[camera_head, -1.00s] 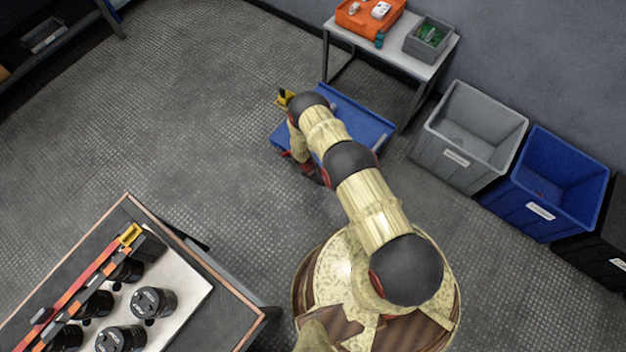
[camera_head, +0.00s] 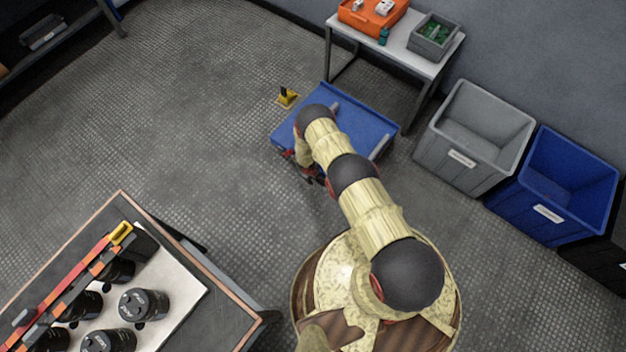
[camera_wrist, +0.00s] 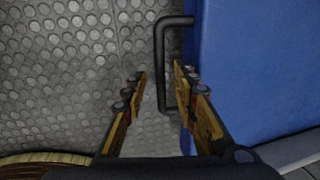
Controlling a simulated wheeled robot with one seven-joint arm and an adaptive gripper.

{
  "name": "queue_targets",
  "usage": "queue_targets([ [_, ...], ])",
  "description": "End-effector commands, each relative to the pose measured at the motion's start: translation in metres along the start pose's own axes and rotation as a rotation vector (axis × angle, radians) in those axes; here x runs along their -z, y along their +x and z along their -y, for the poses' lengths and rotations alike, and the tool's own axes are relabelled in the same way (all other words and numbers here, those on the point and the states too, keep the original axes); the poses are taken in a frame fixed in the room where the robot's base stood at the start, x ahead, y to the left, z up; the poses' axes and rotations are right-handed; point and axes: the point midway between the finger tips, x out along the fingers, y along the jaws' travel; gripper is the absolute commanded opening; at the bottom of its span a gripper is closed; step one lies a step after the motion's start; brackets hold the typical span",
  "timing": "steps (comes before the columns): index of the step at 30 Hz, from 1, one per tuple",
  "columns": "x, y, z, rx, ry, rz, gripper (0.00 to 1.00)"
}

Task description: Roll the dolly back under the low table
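The blue dolly (camera_head: 350,108) stands on the floor in front of the low table (camera_head: 405,48), its far side close to the table legs. My arm covers part of it in the head view. In the wrist view the dolly (camera_wrist: 260,75) fills the right side, with a black bar handle (camera_wrist: 160,65) sticking out from its edge. My gripper (camera_wrist: 158,72) is open there, one finger on each side of the handle's lower part, the right finger over the dolly's edge. In the head view the gripper (camera_head: 308,177) is small and partly hidden by my arm.
A yellow object (camera_head: 287,97) lies on the floor left of the dolly. An orange case (camera_head: 372,14) and a grey bin (camera_head: 433,38) are on the table. Grey (camera_head: 470,140) and blue (camera_head: 555,185) crates stand right. A capacitor bench (camera_head: 190,270) is at lower left. Floor between is free.

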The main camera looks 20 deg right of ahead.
Motion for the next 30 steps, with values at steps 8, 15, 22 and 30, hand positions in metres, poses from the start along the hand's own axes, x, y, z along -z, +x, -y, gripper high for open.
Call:
queue_targets([
  [8,-0.0007,0.0021,0.0007,0.001,0.000,0.001,0.29],
  [15,-0.0006,0.0021,0.0006,0.001,0.000,0.001,0.18],
  [22,-0.0005,0.0021,0.0005,0.001,0.000,0.001,0.05],
  [30,-0.0005,0.0021,0.0005,0.001,0.000,0.001,0.00],
])
